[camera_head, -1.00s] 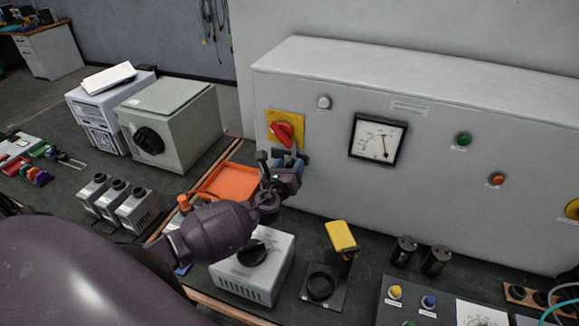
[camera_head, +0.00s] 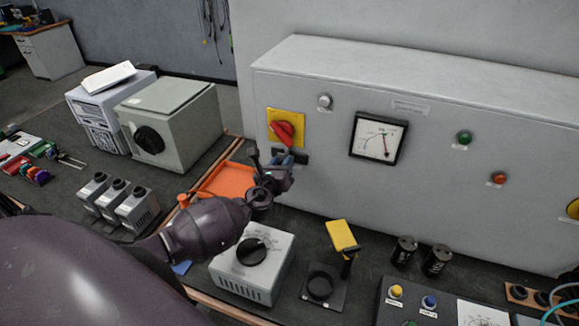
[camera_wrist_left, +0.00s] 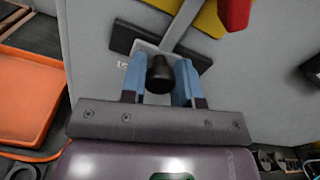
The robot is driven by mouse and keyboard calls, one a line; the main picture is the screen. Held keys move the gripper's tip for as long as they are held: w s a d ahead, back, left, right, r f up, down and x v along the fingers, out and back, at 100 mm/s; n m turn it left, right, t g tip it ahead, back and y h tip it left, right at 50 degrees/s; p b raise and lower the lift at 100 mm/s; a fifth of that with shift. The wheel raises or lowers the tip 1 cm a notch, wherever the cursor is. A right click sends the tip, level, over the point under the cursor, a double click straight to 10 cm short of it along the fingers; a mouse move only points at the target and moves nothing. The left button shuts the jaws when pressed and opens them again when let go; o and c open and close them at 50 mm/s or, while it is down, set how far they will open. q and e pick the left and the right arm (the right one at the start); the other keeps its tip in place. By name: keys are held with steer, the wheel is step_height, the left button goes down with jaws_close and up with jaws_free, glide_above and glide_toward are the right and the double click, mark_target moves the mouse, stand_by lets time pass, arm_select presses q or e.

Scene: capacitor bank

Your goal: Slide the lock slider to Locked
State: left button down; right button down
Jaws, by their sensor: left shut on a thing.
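The lock slider shows in the left wrist view as a dark round knob (camera_wrist_left: 160,76) in front of a black plate (camera_wrist_left: 122,36) on the grey cabinet front. A grey bar (camera_wrist_left: 183,22) runs up from it toward the yellow plate. My left gripper (camera_wrist_left: 161,84) is shut on the knob, one blue finger on each side. In the head view my left gripper (camera_head: 284,163) is at the black plate (camera_head: 302,157), below the red rotary handle (camera_head: 284,133) on its yellow plate (camera_head: 273,116). The gripper hides most of the slider there. My right gripper is not in view.
The cabinet front also carries a gauge (camera_head: 378,138), a green button (camera_head: 464,138) and an orange-red one (camera_head: 498,178). An orange tray (camera_head: 222,181), a grey dial box (camera_head: 274,272) and a yellow-topped stand (camera_head: 342,236) are on the bench below.

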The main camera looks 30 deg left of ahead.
arm_select(q)
steer(key=shift+s+a, duration=0.15)
steer(key=shift+a, duration=0.45)
steer(key=c, duration=0.9)
jaws_free()
steer(key=shift+a, duration=0.1)
steer(key=shift+o, duration=0.2)
steer(key=v, duration=1.1)
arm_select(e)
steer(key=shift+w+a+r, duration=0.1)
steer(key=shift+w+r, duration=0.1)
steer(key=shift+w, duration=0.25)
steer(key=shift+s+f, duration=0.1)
